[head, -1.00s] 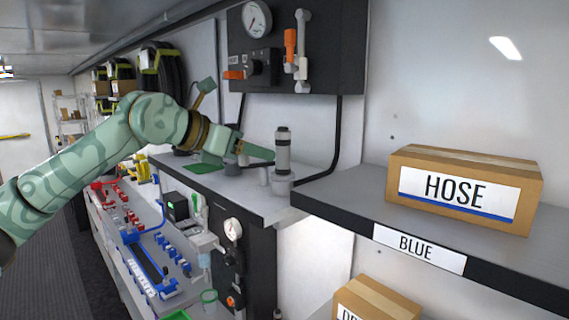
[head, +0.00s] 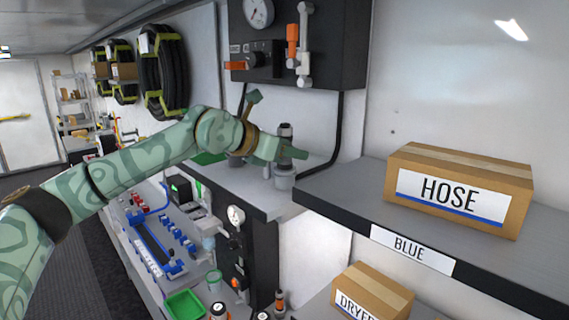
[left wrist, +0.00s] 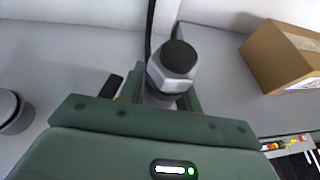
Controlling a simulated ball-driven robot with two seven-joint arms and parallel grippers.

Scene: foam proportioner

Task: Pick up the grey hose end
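The grey hose end (head: 285,131), a grey upright cylinder with a dark top, stands in a light grey cup-like base on the counter. My left gripper (head: 287,151) reaches it from the left, and one green finger crosses in front of its middle. In the left wrist view the hose end (left wrist: 174,68) stands between the two green fingers (left wrist: 163,90). The fingers look open around it; whether either pad touches it is hard to tell. Its lower part is hidden by my gripper there. My right gripper is not in view.
A wall panel (head: 338,45) with gauge and orange handles hangs above, a black hose running down beside the hose end. A shelf (head: 330,188) with a HOSE box (head: 458,190) is at the right. Below left is a bench with a blue fixture (head: 155,240).

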